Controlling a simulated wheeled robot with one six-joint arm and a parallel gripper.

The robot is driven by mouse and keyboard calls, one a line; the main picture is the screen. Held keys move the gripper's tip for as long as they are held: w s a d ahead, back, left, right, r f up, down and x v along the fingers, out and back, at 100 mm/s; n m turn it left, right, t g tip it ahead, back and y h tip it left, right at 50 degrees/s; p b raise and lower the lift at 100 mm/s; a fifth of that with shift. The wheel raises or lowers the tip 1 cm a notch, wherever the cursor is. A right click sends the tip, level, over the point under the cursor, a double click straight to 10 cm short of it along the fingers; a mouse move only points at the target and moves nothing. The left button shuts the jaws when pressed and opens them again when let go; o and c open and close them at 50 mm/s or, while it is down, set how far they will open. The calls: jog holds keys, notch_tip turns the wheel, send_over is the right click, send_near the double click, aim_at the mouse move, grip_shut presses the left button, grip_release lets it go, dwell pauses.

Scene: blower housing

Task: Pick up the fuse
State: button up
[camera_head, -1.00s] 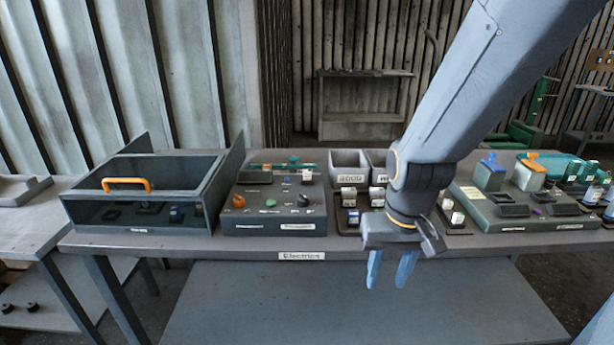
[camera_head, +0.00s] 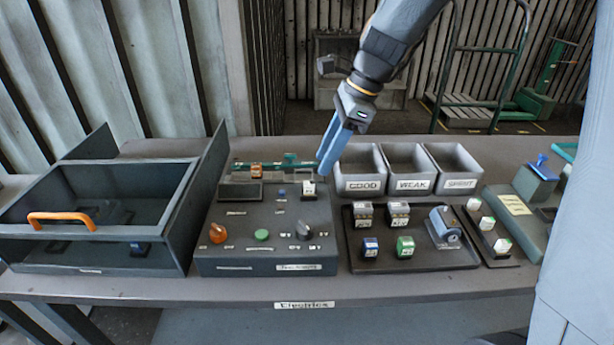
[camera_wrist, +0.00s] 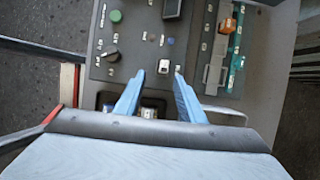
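My gripper (camera_head: 326,160) is open and empty, pointing down above the back right corner of the dark control panel (camera_head: 235,250). In the wrist view, its two blue fingers (camera_wrist: 158,74) are apart. A small white block (camera_head: 309,188) stands on the panel below the fingertips; in the wrist view the white block (camera_wrist: 163,68) shows between them. I cannot tell for certain which piece is the fuse.
Three grey bins, labelled GOOD (camera_head: 362,187), WEAK (camera_head: 411,186) and a third (camera_head: 459,184), stand behind the black tray (camera_head: 385,264). An open box with an orange handle (camera_head: 61,219) is left of the panel. A teal rail (camera_head: 288,164) runs along the panel's back.

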aim_at(310, 183)
jog(key=p+x, duration=0.1)
jog(key=x, duration=0.2)
jog(key=shift+w+a+f, duration=0.15)
jog(key=shift+w+a, duration=0.05)
jog(key=shift+a, duration=0.05)
jog(key=shift+p+x, duration=0.55)
jog(key=shift+x, duration=1.55)
jog(key=shift+w+d, duration=0.1)
jog(key=shift+w, duration=0.15)
grip_shut()
